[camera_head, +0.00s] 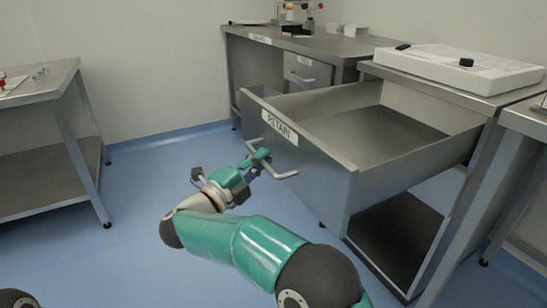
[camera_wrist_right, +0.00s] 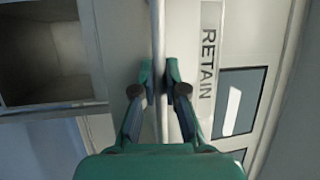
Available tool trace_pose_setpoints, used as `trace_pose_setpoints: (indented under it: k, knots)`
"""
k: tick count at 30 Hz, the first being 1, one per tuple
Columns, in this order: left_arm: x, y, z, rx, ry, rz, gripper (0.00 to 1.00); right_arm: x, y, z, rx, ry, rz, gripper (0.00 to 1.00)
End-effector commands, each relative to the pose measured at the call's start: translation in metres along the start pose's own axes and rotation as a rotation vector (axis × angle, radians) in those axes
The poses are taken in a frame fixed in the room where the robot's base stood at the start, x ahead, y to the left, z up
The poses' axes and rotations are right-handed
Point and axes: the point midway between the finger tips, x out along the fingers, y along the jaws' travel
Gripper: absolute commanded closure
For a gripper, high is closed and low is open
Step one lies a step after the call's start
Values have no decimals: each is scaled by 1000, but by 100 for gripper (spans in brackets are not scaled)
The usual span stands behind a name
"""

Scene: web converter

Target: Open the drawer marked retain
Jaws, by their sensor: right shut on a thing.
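The retain drawer (camera_head: 300,160) is pulled far out from its steel bench, and its empty grey inside shows. Its front carries the label RETAIN (camera_head: 279,126), which also reads sideways in the right wrist view (camera_wrist_right: 208,50). A bar handle (camera_head: 284,174) runs across the drawer front. My right gripper (camera_head: 258,160) is shut on this handle near its middle. In the right wrist view the two fingers (camera_wrist_right: 160,85) stand on either side of the bar (camera_wrist_right: 160,40). My left gripper is not in view.
A white tray-like unit (camera_head: 455,68) lies on the bench above the drawer. Another bench (camera_head: 300,42) with a smaller closed drawer (camera_head: 305,72) stands behind. A steel table (camera_head: 40,85) is at the left. The blue floor (camera_head: 150,200) between is clear.

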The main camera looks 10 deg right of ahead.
Motion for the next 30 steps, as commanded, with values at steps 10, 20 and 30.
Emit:
trace_pose_setpoints:
  k: [10, 20, 30]
  knots:
    - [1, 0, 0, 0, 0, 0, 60, -2, 1, 2, -4, -5, 1, 100]
    - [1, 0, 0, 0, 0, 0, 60, 0, 0, -1, -2, 3, 0, 63]
    - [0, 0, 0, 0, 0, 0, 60, 2, -4, -3, 0, 7, 1, 63]
